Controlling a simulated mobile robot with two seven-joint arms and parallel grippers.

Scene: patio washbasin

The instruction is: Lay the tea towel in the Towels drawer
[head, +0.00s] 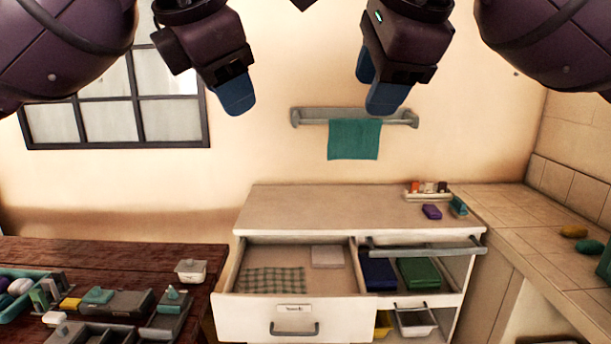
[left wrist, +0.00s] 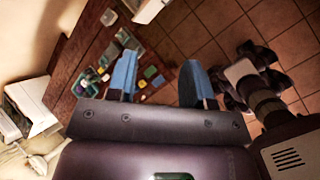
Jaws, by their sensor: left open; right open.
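A green-and-white checked tea towel (head: 271,280) lies flat inside the open drawer (head: 293,297) at the left of the cabinet; the drawer's front label is too small to read surely. A pale folded item (head: 327,257) lies at the back right of that drawer. My left gripper (head: 235,95) is raised high, up and left of the drawer and apart from it. In the left wrist view its blue fingers (left wrist: 159,85) are apart with nothing between them. My right gripper (head: 378,92) is open and empty, high in front of the wall rail.
A teal towel (head: 354,140) hangs on the wall rail (head: 400,118). The cabinet top (head: 320,208) is mostly clear, with small items at its right. Right of the drawer, open compartments hold a blue and a green item (head: 418,273). A cluttered wooden table (head: 60,252) stands left.

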